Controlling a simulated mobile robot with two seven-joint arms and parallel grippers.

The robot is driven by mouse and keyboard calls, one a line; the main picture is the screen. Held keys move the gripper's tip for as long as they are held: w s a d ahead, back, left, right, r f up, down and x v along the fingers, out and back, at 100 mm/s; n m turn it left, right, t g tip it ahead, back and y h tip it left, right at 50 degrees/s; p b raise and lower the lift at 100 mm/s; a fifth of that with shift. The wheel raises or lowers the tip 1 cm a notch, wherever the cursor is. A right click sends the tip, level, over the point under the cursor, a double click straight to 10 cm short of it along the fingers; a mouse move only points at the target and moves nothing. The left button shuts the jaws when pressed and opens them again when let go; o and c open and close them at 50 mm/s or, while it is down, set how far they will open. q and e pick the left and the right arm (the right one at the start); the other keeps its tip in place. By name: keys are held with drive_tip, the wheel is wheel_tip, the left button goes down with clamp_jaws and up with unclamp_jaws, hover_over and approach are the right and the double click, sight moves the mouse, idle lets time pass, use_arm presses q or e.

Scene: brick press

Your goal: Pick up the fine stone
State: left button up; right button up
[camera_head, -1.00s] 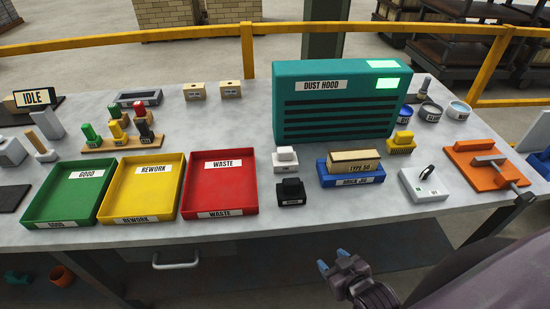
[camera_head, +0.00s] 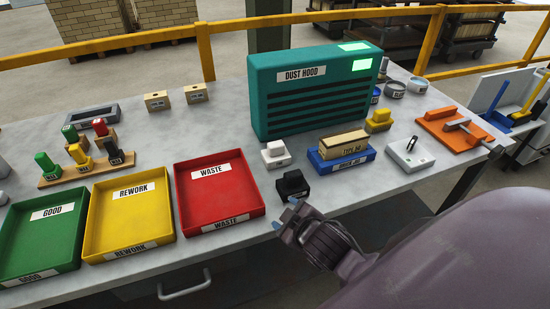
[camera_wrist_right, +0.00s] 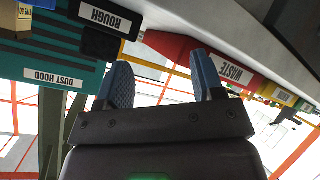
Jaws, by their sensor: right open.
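The fine stone (camera_head: 275,154) is a white block with a raised grip and a small front label. It stands on the table between the waste tray and the blue brick jig, behind the black rough stone (camera_head: 292,187). My right gripper (camera_head: 287,212) is at the table's front edge, close in front of the black stone and apart from the white one. In the right wrist view its two blue fingers (camera_wrist_right: 158,62) are spread with nothing between them. The black stone's ROUGH label (camera_wrist_right: 105,15) shows there at top left. My left gripper is not in view.
The red waste tray (camera_head: 262,207) is left of the stones. The blue jig (camera_head: 320,166) with a brick (camera_head: 342,144) is to the right. The teal dust hood (camera_head: 258,105) stands behind. A drawer handle (camera_head: 184,287) juts out below the table edge.

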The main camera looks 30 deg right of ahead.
drive_tip(key=w+a+r+n+t+y+b, duration=0.1)
drive_tip(key=w+a+r+n+t+y, duration=0.5)
drive_tip(key=w+r+n, duration=0.55)
drive_tip(key=w+a+r+n+g+y, duration=0.2)
drive_tip(key=a+n+y, duration=0.5)
drive_tip(key=n, duration=0.6)
drive_tip(key=n+g+h, duration=1.2)
drive_tip(key=n+g, duration=0.4)
drive_tip(key=n, duration=0.5)
hover_over(276, 144)
drive_tip(key=shift+d+f, duration=0.2)
drive_tip(key=shift+f, duration=0.85)
drive_tip(key=shift+d+f, duration=0.15)
wheel_tip(276, 144, down, 5)
drive_tip(key=shift+f, duration=0.15)
drive_tip(key=f, duration=0.5)
drive_tip(key=shift+a, duration=0.3)
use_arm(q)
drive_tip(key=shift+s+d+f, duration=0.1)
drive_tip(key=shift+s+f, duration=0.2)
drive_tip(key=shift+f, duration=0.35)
